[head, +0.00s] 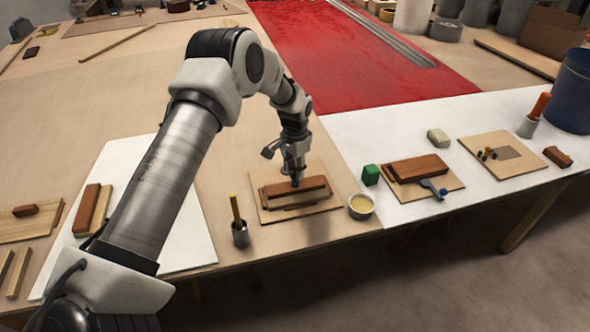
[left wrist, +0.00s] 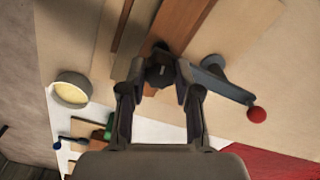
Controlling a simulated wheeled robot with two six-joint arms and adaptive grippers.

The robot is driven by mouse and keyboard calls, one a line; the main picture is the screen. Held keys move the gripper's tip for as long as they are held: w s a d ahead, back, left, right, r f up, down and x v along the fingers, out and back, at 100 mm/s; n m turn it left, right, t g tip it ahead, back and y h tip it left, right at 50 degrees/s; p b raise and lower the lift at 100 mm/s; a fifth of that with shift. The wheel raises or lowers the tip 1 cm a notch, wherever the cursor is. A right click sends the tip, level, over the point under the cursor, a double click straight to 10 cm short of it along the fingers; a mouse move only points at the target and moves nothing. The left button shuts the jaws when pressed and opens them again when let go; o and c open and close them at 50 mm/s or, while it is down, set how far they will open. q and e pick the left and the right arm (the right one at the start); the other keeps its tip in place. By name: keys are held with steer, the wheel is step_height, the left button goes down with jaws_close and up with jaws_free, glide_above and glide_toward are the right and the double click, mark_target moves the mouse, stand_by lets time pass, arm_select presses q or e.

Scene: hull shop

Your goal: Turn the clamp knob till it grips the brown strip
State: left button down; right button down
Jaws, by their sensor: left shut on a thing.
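My left gripper (head: 296,178) reaches down over a wooden board (head: 327,206) in the head view. In the left wrist view its fingers (left wrist: 161,82) are shut on a dark knob (left wrist: 160,67), which I take as the clamp knob. The brown strip (head: 313,184) lies on the board below the gripper; it also shows in the left wrist view (left wrist: 185,22), running up past the knob. A grey lever (left wrist: 222,84) with a red ball (left wrist: 257,115) sticks out beside the right finger. Contact between clamp and strip is hidden. My right gripper is not in view.
A metal cup with a yellow stick (head: 240,235) stands left of the board, a small bowl (head: 361,207) right of it.

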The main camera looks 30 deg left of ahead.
arm_select(q)
steer(key=m, duration=0.5)
steer(key=shift+s+f+m+b, duration=0.1)
steer(key=shift+f+m+b, duration=0.1)
steer(key=shift+m+b, duration=0.15)
stand_by(0.4)
steer(key=c, duration=0.8)
jaws_free()
steer(key=shift+r, duration=0.1)
steer(key=shift+r, duration=0.15)
step_height(320, 180, up, 12)
steer(key=shift+f, duration=0.2)
